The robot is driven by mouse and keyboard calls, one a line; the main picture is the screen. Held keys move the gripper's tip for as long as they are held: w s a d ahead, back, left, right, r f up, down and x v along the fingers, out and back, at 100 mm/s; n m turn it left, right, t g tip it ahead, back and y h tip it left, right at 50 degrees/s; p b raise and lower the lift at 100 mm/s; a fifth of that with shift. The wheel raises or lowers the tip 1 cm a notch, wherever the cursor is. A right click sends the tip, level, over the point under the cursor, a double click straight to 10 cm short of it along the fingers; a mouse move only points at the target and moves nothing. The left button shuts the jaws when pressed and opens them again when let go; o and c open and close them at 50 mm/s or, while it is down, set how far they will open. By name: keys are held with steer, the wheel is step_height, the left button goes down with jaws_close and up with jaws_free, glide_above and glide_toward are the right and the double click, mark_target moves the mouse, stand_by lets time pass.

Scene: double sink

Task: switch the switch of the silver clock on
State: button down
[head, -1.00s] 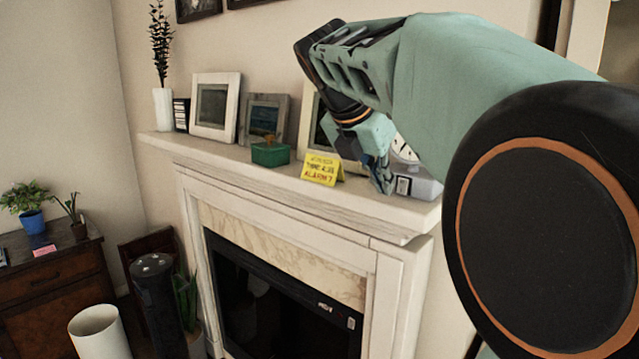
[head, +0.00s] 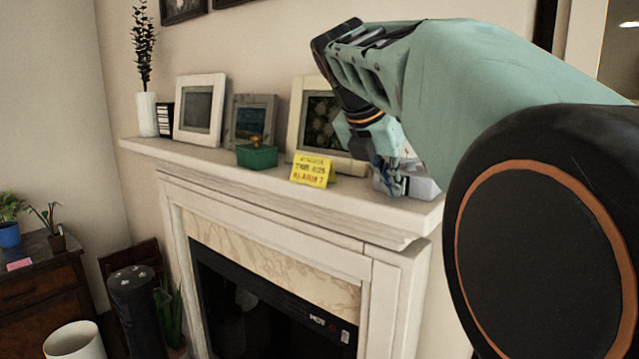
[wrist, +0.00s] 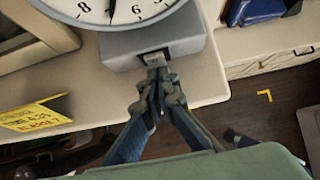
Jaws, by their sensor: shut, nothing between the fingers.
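The silver clock (wrist: 188,36) stands on the right end of the mantel, with a grey box base and a white round dial (wrist: 120,8) at the top of the wrist view. In the head view only part of its base (head: 422,186) shows behind my gripper. Its switch (wrist: 154,57) is a small dark-framed patch on the front face of the base. My gripper (wrist: 158,84) is shut and empty, with its tips right at the switch and partly covering it. I cannot tell whether they touch, or which way the switch is set. My gripper (head: 394,190) also shows in the head view.
A yellow note card (head: 312,170) stands left of the clock on the mantel (head: 210,159). A green box (head: 257,156) and several picture frames are farther left. The mantel's front edge is close below my gripper. A dark blue object (wrist: 255,10) lies beyond its right end.

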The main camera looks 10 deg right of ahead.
steer(key=shift+w+d+f+t+h+b, duration=0.15)
steer(key=shift+f+t+h+b, duration=0.25)
steer(key=shift+b, duration=0.4)
steer(key=shift+f+b, duration=0.1)
steer(key=shift+b, duration=0.35)
steer(key=shift+r+p, duration=0.35)
steer(key=shift+p, duration=0.2)
steer(key=shift+d+f, duration=0.1)
steer(key=shift+f, duration=0.1)
